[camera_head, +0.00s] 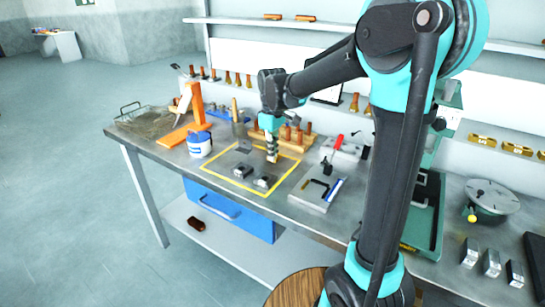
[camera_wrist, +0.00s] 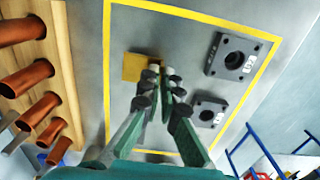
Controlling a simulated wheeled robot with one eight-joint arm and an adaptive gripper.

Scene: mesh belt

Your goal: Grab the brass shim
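The brass shim (camera_wrist: 133,67) is a flat gold-coloured square in the wrist view, inside the yellow outline on the grey bench. My fingertips (camera_wrist: 160,80) cover its right part. A small gold patch also shows between and beyond the fingertips. The fingers are close together with a narrow gap; I cannot tell whether they touch or grip the shim. In the head view my gripper (camera_head: 272,151) points down over the far part of the yellow-outlined area, and the shim is mostly hidden there.
Two dark square blocks with round holes, one upper (camera_wrist: 234,55) and one lower (camera_wrist: 207,111), sit right of the shim in the wrist view. A wooden rack (camera_wrist: 62,65) with copper-coloured cylinders stands at left. In the head view a blue-and-white tub (camera_head: 199,145) stands left of the outline.

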